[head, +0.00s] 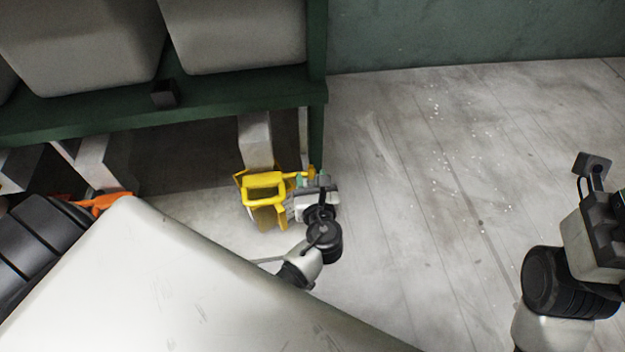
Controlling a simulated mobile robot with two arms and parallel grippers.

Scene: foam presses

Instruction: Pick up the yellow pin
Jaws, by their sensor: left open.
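A bright yellow part (265,188) with a frame-like shape stands low beside the end of the green shelf. A thin yellow piece (300,173) reaches from it towards my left gripper; I cannot tell which part is the pin. My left gripper (311,182) is open, close against the right side of the yellow part. Its fingers are small here and partly hidden, and I cannot tell whether they touch the yellow. My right gripper (592,240) is at the right edge, far from the yellow part; its fingertips do not show clearly.
A green shelf (200,108) holds large grey bins (235,35), and its post (316,135) stands just behind my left gripper. An orange object (105,203) lies at the left. The pale floor (430,190) is clear between my arms.

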